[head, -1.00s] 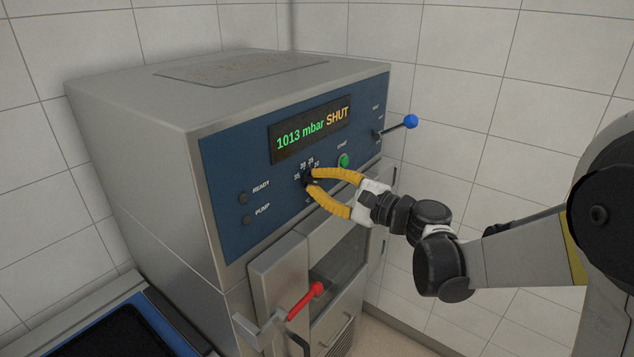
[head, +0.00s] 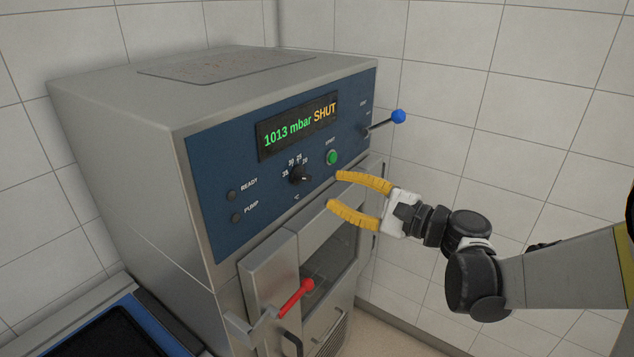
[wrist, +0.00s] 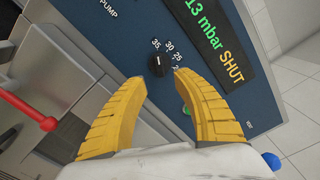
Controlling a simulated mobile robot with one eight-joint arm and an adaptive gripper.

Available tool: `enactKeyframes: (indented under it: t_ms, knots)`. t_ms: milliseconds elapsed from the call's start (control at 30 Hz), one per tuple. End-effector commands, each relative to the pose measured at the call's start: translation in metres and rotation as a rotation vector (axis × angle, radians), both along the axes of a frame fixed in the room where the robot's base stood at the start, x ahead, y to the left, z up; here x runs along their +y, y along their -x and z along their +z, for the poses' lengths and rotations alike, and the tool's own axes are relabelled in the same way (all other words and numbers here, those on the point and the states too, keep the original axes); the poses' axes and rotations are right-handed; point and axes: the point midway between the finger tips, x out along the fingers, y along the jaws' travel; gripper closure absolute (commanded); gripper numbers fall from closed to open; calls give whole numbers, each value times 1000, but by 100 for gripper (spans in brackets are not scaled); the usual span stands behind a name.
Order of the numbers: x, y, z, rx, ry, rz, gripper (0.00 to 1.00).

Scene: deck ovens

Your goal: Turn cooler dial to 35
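The cooler dial (head: 300,175) is a small black knob on the blue front panel, with the numbers 35, 30, 25 and 20 around it. In the wrist view the dial (wrist: 159,65) stands clear beyond my fingertips, and a pale mark on it appears to face the 35; the mark is too small in the head view to confirm this. My gripper (head: 335,191) has two yellow fingers, spread apart and empty. It is in front of the panel, to the right of the dial and slightly below it, not touching it. The fingers also show in the wrist view (wrist: 158,82).
The display (head: 298,125) reads 1013 mbar SHUT. A green button (head: 333,157) lies right of the dial, and a blue-knobbed lever (head: 398,116) sticks out at the panel's right. A red-handled latch (head: 296,297) protrudes below. A dark tray (head: 110,335) is at lower left.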

Motion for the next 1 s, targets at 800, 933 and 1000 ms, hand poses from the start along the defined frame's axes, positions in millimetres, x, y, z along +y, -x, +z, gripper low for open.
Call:
enactKeyframes:
  t_ms: [800,933,1000]
  knots:
    - [-8,44,-45,-1,239,16,65]
    - [-2,84,-106,-28,590,55,65]
    - [-9,108,-139,-55,799,88,65]
